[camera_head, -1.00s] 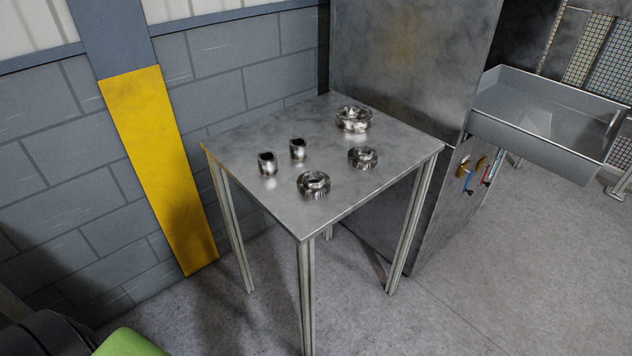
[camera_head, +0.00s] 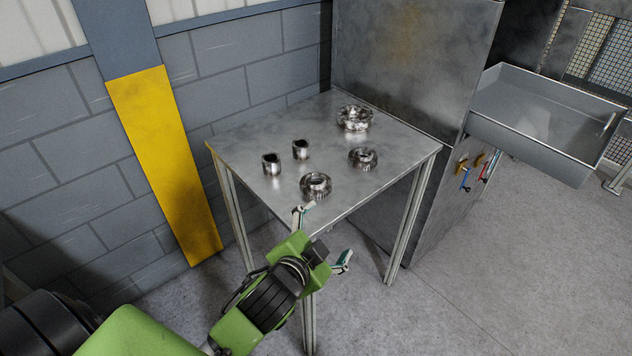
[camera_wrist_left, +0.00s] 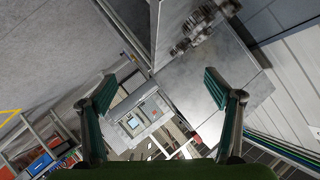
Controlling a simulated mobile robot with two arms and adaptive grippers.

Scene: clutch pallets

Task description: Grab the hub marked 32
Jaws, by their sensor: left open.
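Several bare metal parts stand on a steel table (camera_head: 232,146). Toward the front is a toothed ring (camera_head: 316,185). A similar ring (camera_head: 363,158) lies to its right, and a larger ring (camera_head: 354,118) is at the back. Two small hollow cylinders (camera_head: 272,164) (camera_head: 301,149) stand on the left. No number 32 is readable, so I cannot tell which is that hub. My left gripper (camera_head: 323,238) is open and empty at the table's front edge, in front of the front ring. Blurred metal parts (camera_wrist_left: 203,30) show beyond its open fingers in the left wrist view. My right gripper is not in view.
A tall metal cabinet (camera_head: 415,65) stands behind the table. A grey bin (camera_head: 540,130) is at the right, with coloured tools (camera_head: 478,170) hanging below it. A yellow post (camera_head: 163,160) and block wall are on the left. The floor at the right is clear.

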